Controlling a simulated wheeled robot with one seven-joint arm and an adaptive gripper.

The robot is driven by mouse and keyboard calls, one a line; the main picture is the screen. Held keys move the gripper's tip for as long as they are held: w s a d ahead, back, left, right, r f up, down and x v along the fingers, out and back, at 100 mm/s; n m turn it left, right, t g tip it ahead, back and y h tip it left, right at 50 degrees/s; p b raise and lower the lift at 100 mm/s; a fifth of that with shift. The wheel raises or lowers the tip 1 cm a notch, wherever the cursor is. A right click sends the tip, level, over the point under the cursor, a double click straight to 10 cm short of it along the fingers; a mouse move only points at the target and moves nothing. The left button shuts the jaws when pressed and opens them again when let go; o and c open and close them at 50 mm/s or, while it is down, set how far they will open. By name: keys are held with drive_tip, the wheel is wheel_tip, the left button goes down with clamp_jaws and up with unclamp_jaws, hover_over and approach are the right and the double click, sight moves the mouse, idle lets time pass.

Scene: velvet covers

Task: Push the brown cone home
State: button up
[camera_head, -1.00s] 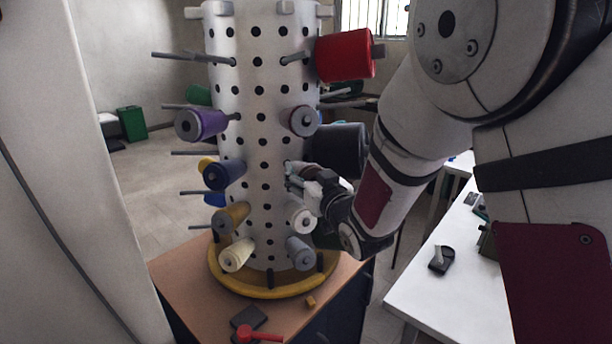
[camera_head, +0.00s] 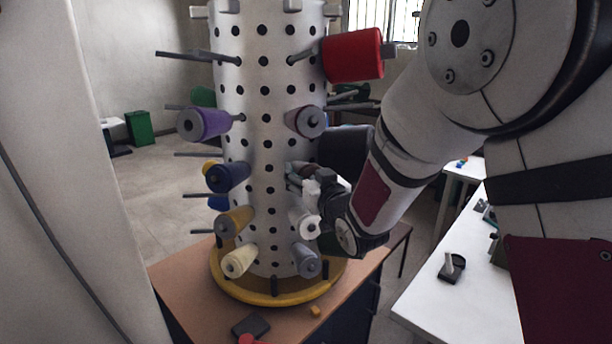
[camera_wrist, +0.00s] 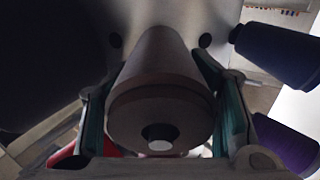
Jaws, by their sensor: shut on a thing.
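The brown cone (camera_wrist: 158,85) fills the middle of the wrist view, its wide end with a dark hole toward the camera and its narrow end toward the pale column. My gripper (camera_wrist: 158,72) has one finger on each side of the cone and is shut on it. In the head view, my gripper (camera_head: 305,178) is at the right side of the perforated white column (camera_head: 265,130), and the cone is mostly hidden by the fingers. The peg under the cone is hidden, and I cannot tell how far on the cone sits.
A white table (camera_head: 440,300) stands right.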

drive_tip(key=shift+w+a, duration=0.15)
drive_tip(key=shift+w, duration=0.05)
drive_tip(key=o, duration=1.3)
drive_tip(key=shift+o, duration=0.2)
